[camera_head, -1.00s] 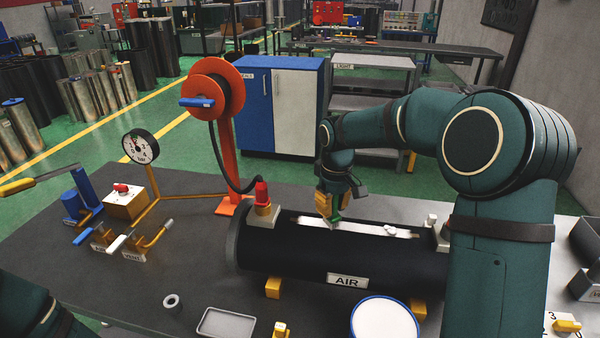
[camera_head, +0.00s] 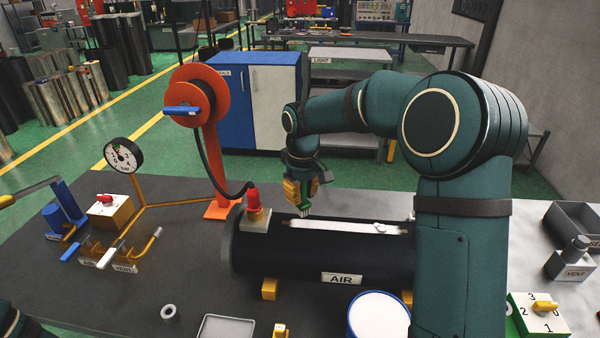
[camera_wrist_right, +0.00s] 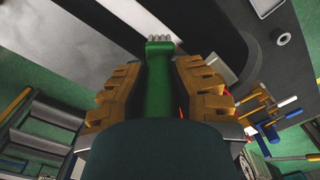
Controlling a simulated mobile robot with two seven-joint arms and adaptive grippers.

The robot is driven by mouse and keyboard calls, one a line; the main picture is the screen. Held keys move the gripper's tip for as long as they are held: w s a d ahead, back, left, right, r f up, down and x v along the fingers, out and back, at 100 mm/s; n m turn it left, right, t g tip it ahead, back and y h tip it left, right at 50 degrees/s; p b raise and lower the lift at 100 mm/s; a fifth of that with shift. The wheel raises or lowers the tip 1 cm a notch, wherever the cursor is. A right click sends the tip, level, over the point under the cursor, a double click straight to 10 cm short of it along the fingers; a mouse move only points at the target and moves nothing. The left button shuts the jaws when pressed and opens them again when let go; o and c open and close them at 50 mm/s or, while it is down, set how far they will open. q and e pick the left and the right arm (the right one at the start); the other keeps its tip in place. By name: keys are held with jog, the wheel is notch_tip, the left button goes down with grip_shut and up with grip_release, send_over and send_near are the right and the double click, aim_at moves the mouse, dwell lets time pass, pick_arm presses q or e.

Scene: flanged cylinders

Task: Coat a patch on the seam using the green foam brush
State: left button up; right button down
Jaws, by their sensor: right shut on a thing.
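My right gripper (camera_head: 304,192) is shut on the green foam brush (camera_head: 304,208). In the right wrist view the brush's green handle (camera_wrist_right: 158,85) lies between the yellow fingers, with its pale grey tip (camera_wrist_right: 160,41) pointing away. The black cylinder marked AIR (camera_head: 300,258) lies on the table. A pale strip along its top (camera_head: 335,224) looks like the seam, with small white lumps (camera_head: 380,227) near its right end. The brush tip is at the strip's left end; I cannot tell whether it touches. My left gripper is out of view.
A red-topped fitting (camera_head: 253,198) stands on the cylinder's left end, left of the brush. An orange hose reel (camera_head: 210,155) rises behind it. A round white-topped container (camera_head: 379,315) and a grey tray (camera_head: 228,328) are in front. A pressure gauge (camera_head: 123,155) stands left.

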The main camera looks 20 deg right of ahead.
jog(key=r+p, duration=0.1)
jog(key=r, duration=0.1)
jog(key=shift+w+a+r+p, duration=0.2)
jog(key=shift+r+p, duration=0.75)
jog(key=shift+r, duration=0.2)
jog(key=shift+s+f, duration=0.1)
